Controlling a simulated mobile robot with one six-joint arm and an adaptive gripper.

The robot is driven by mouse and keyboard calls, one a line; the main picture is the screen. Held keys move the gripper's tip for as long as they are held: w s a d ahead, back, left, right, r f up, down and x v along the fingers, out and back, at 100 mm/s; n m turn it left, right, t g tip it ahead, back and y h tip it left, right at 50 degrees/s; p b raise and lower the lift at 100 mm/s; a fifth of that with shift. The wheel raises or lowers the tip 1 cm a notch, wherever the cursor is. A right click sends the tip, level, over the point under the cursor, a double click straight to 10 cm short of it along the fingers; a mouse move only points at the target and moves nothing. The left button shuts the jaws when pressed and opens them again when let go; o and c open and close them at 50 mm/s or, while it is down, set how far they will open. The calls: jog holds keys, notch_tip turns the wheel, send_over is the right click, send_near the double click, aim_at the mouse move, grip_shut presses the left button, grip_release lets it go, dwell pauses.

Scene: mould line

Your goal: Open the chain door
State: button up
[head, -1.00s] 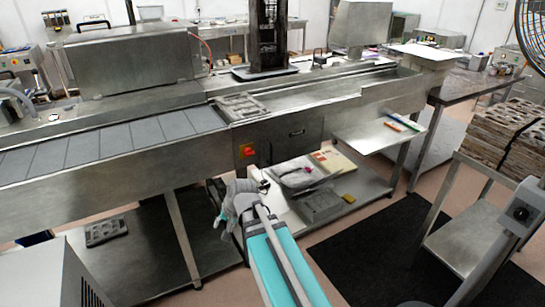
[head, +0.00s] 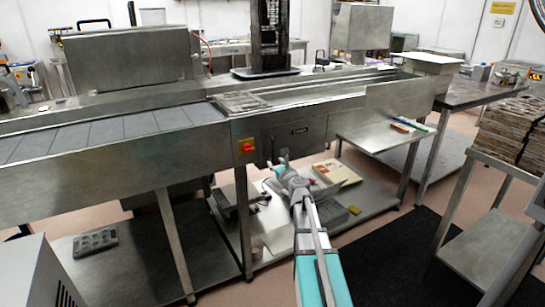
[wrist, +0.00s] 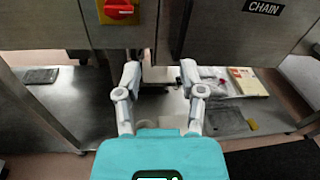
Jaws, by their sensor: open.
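The chain door (head: 310,142) is a grey metal panel with a black label on the front of the conveyor line, right of a red and yellow switch (head: 246,146). It looks shut. In the wrist view the door (wrist: 235,38) fills the upper right, with its "CHAIN" label (wrist: 265,7). A dark upright strip, perhaps a handle, runs along its left edge. My gripper (head: 278,168) is open and empty, near the door's lower left corner. In the wrist view the gripper (wrist: 160,68) has its fingers apart, below the gap between switch panel and door. Contact cannot be told.
A lower shelf (head: 375,200) below the door holds a book (head: 336,172), a grey box and small items. A table leg (head: 243,220) stands left of my arm. A rack of stacked moulds (head: 510,130) is at right. A black mat covers the floor.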

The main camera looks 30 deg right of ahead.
jog(key=d+m, duration=0.1)
jog(key=d+m+h, duration=0.1)
jog(key=d, duration=0.1)
jog(key=shift+s+f+m, duration=0.1)
jog(key=shift+f+m, duration=0.1)
jog(key=shift+m, duration=0.1)
jog(key=shift+w, duration=0.2)
send_over(272, 160)
jog(key=shift+w+d, duration=0.2)
jog(key=shift+w, duration=0.05)
dwell(0.4)
grip_shut()
dwell(0.3)
